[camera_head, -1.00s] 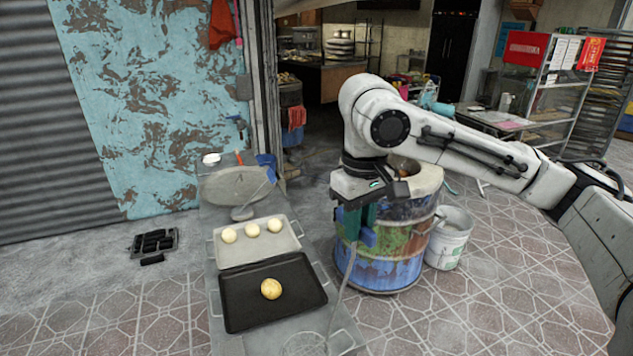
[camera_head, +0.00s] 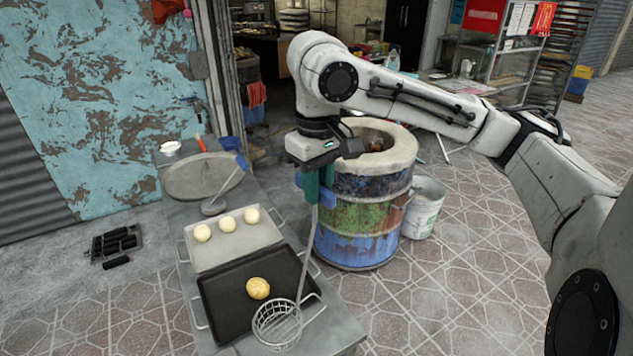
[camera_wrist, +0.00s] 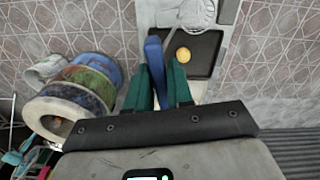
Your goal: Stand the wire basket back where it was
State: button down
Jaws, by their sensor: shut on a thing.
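The wire basket (camera_head: 277,325) is a round mesh scoop on a long thin metal handle with a blue grip. My gripper (camera_head: 318,203) is shut on the blue grip, and the handle hangs down from it. The basket hangs over the near right part of the black tray (camera_head: 217,318); I cannot tell whether it touches the tray or table. In the wrist view, the blue grip (camera_wrist: 155,60) lies between my green fingers (camera_wrist: 160,88), and the basket (camera_wrist: 192,13) shows at the top edge.
A browned bun (camera_head: 258,288) is on the black tray. Several pale dough balls, three in view, are on the light tray (camera_head: 205,259) behind. A ladle (camera_head: 213,208) with a blue handle is by a round board (camera_head: 195,180). The barrel oven (camera_head: 362,215) and white bucket (camera_head: 424,208) stand right.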

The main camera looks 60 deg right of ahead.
notch_tip(320, 180, down, 7)
jog(key=b, duration=0.5)
jog(key=shift+f, duration=0.1)
dwell(0.3)
jog(key=c, duration=0.7)
grip_release()
jog(key=shift+r+p, duration=3.35)
jog(key=shift+r, duration=1.2)
